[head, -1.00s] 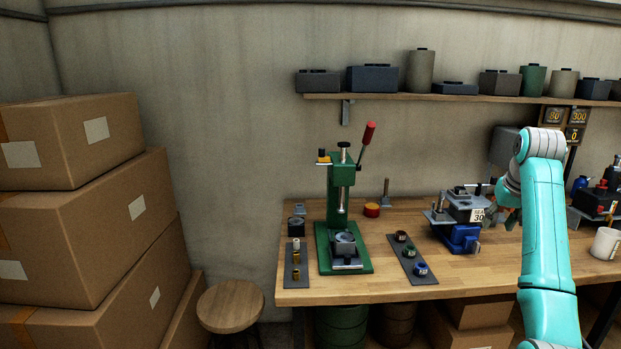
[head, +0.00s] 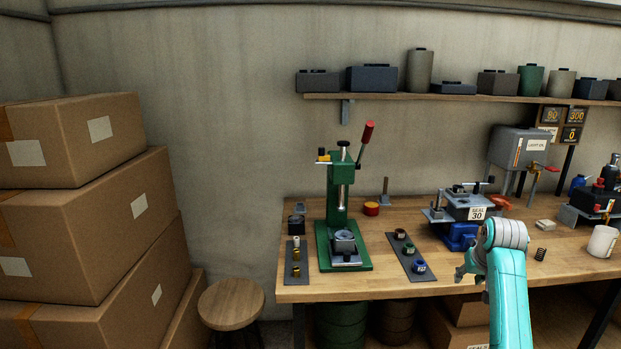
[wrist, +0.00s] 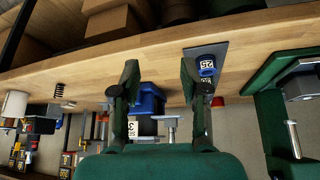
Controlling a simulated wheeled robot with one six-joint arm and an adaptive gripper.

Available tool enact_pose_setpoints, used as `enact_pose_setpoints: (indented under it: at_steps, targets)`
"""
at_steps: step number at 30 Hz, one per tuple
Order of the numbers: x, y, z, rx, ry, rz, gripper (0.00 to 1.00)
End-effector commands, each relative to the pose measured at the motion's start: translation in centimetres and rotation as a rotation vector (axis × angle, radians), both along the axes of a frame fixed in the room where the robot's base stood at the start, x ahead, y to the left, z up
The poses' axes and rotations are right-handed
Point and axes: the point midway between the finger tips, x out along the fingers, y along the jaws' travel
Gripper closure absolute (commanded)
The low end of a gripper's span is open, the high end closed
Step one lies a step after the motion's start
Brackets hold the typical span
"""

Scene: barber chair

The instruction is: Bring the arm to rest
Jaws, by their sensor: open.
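My gripper (head: 466,267) is in front of the bench's right half in the head view, near the front edge, partly covered by my teal arm. In the wrist view my gripper (wrist: 159,78) shows two green fingers spread apart with nothing between them. The blue fixture labelled SEAL 30 (head: 476,212) stands on the wooden bench (head: 372,286), behind the gripper in the head view. It also shows between and below the fingers in the wrist view, where the blue base (wrist: 150,101) is seen upside down. I see no contact between the gripper and any object.
The green press (head: 338,195) with a red-tipped lever stands left of the fixture. A tray of coloured rings (head: 408,256) lies between them. A grey tank (head: 515,150), a spring (head: 540,254) and a white cup (head: 603,241) are to the right. Cardboard boxes (head: 85,220) stack at far left.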

Motion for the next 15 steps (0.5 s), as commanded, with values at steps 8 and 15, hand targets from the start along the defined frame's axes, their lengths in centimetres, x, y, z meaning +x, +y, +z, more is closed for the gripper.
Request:
enact_pose_setpoints:
  at_steps: [8,15]
  targets:
    - [-3.5,4.1,-12.1,-0.020,-0.081,0.020,0.55]
    - [-8.4,7.6,-20.0,-0.035,-0.158,0.036,0.55]
